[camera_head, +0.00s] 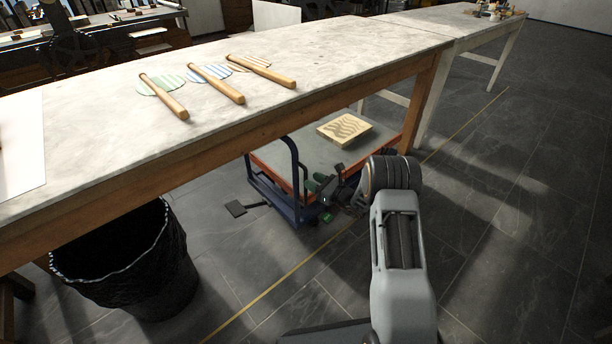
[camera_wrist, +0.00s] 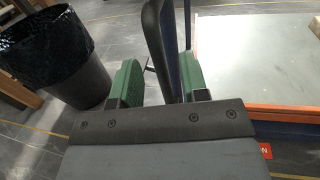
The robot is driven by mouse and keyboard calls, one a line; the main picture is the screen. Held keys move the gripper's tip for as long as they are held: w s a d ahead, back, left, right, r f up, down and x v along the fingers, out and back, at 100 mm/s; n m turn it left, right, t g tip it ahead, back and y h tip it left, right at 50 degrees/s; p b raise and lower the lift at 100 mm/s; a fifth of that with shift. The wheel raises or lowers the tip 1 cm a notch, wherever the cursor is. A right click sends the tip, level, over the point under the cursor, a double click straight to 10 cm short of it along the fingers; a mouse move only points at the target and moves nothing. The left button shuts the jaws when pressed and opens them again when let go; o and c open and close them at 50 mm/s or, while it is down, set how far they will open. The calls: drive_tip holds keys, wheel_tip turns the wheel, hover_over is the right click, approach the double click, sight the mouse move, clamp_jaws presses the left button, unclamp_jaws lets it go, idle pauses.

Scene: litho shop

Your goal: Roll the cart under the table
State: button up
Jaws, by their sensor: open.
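The cart (camera_head: 270,156) has a grey deck, an orange edge, a blue frame and a dark push handle (camera_head: 294,168). Most of it sits beneath the long table (camera_head: 330,62), with its handle end near the table's front edge. A carved wood block (camera_head: 345,129) lies on the deck. My gripper (camera_head: 324,190) is at the handle. In the wrist view, the open green-padded fingers (camera_wrist: 158,82) stand on either side of the dark handle bar (camera_wrist: 160,45), with the bar between them. The deck (camera_wrist: 255,60) shows to the right there.
A black lined bin (camera_head: 130,262) stands under the table at left; it also shows in the wrist view (camera_wrist: 60,60). Several wooden rods (camera_head: 215,84) lie on the tabletop. A yellow line (camera_head: 275,285) crosses the floor. Open floor lies at right.

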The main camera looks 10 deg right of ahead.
drive_tip(key=p+v, duration=0.2)
drive_tip(key=v, duration=0.7)
drive_tip(key=shift+s, duration=0.15)
drive_tip(key=shift+d+r, duration=0.1)
drive_tip(key=s+a+r+n+g+p, duration=0.3)
drive_tip(key=s+r+n+g+p, duration=0.15)
drive_tip(key=r, duration=0.45)
drive_tip(key=s+a+r+n+g+p, duration=0.35)
drive_tip(key=r+p, duration=0.25)
drive_tip(key=r, duration=0.4)
drive_tip(key=s+a+r+n+g+p, duration=0.3)
drive_tip(key=s+a+r+n+p, duration=0.15)
drive_tip(key=r, duration=0.45)
drive_tip(key=s+d+r+n+h+p, duration=0.2)
drive_tip(key=s+r+n+h+p, duration=0.2)
drive_tip(key=r, duration=0.4)
drive_tip(key=s+d+r+n+t+h+p, duration=0.1)
drive_tip(key=s+d+r+n+h+p, duration=0.2)
drive_tip(key=r+p, duration=0.5)
drive_tip(key=s+d+r+n+h+p, duration=0.2)
drive_tip(key=s+r+n+h+p, duration=0.3)
drive_tip(key=s+r+n, duration=0.2)
wheel_tip(320, 180, up, 3)
drive_tip(key=shift+s+d+f+n+t+h+p, duration=0.25)
drive_tip(key=shift+s+n+t+h+p, duration=0.15)
drive_tip(key=shift+s, duration=0.15)
